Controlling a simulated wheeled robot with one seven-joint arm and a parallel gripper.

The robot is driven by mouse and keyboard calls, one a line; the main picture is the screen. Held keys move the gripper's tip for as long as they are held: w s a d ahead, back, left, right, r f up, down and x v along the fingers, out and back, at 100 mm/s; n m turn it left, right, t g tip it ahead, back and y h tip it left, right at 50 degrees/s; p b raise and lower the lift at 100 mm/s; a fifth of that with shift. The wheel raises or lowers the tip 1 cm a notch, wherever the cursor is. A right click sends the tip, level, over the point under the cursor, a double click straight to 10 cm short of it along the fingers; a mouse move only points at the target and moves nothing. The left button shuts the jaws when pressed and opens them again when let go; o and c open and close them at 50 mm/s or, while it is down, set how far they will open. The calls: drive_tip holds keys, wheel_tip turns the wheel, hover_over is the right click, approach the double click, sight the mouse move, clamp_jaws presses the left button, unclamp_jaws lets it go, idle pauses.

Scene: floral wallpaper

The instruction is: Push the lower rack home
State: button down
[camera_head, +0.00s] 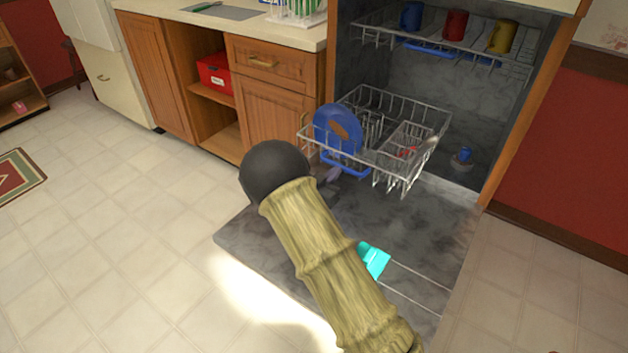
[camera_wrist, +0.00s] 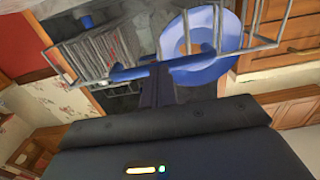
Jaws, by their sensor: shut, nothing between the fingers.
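The lower rack (camera_head: 388,178) is a grey wire basket standing partly out of the open dishwasher, above the lowered door (camera_head: 400,225). A blue handle (camera_head: 345,164) runs along its front edge and also crosses the wrist view (camera_wrist: 130,72). A blue plate (camera_head: 337,122) stands upright at the rack's left; it shows in the wrist view (camera_wrist: 238,68). My gripper (camera_head: 333,174) is mostly hidden by my arm in the head view. In the wrist view its shut, empty fingers (camera_wrist: 158,80) point at the handle, close to it or touching; I cannot tell which.
The upper rack (camera_head: 450,45) holds a blue, a red and a yellow mug. A blue and white item (camera_head: 462,158) sits inside the dishwasher. A turquoise piece (camera_head: 374,261) is on the door.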

sight(376, 129)
drive_tip(key=shift+b+x, duration=2)
drive_tip(key=shift+x, duration=12.95)
drive_tip(key=shift+s+a+r+p, duration=0.1)
drive_tip(key=shift+s+a+p, duration=0.3)
drive_tip(key=shift+s, duration=0.15)
drive_tip(key=shift+p+v, duration=1.1)
drive_tip(key=shift+v, duration=2.25)
